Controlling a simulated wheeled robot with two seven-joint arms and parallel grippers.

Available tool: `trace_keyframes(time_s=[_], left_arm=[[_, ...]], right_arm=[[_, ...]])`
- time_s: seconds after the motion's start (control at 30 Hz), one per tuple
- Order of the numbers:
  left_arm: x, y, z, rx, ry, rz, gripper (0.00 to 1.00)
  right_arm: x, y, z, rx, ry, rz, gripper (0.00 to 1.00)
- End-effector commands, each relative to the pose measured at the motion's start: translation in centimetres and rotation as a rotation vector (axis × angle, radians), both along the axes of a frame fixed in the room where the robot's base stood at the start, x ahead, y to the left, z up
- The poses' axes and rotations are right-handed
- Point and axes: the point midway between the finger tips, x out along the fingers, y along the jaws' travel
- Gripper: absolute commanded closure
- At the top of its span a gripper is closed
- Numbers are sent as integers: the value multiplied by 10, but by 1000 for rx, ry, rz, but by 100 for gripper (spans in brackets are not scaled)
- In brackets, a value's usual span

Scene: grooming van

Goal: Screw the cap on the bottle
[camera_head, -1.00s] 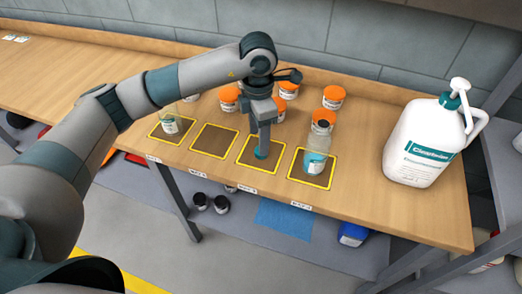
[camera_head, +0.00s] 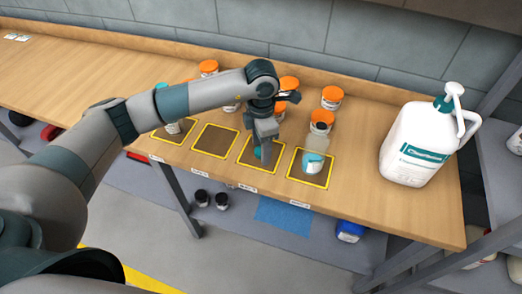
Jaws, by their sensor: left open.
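A clear bottle with a white and teal label (camera_head: 313,163) stands in the rightmost yellow-edged square, and its open top shows no cap. My left gripper (camera_head: 264,155) points down over the square just left of it and is open. A small teal piece (camera_head: 258,153) shows at its fingertips, low over that square. It may be the cap, but I cannot tell whether it rests on the mat. Another labelled bottle (camera_head: 172,127) stands in the leftmost square, partly behind my left arm, with a teal top (camera_head: 162,86) above the arm. My right gripper is out of view.
Several orange-lidded jars, one of them (camera_head: 321,122) close behind the rightmost bottle, stand along the back of the wooden bench (camera_head: 385,205). A large white pump jug (camera_head: 415,145) stands at the right. The second square from the left (camera_head: 214,140) is empty.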

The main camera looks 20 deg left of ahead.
Motion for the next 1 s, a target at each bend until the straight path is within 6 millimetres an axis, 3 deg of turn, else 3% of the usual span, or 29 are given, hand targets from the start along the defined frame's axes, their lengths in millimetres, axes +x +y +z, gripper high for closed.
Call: trace_keyframes(time_s=[0.07,0.27,0.73,1.0], left_arm=[[0,0,0,0,0,0,48],[0,0,0,0,0,0,91],[1,0,4,0,-3,0,92],[1,0,34,-1,-4,-1,92]], right_arm=[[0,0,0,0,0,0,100],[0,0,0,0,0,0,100],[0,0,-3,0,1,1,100],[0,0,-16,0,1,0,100]])
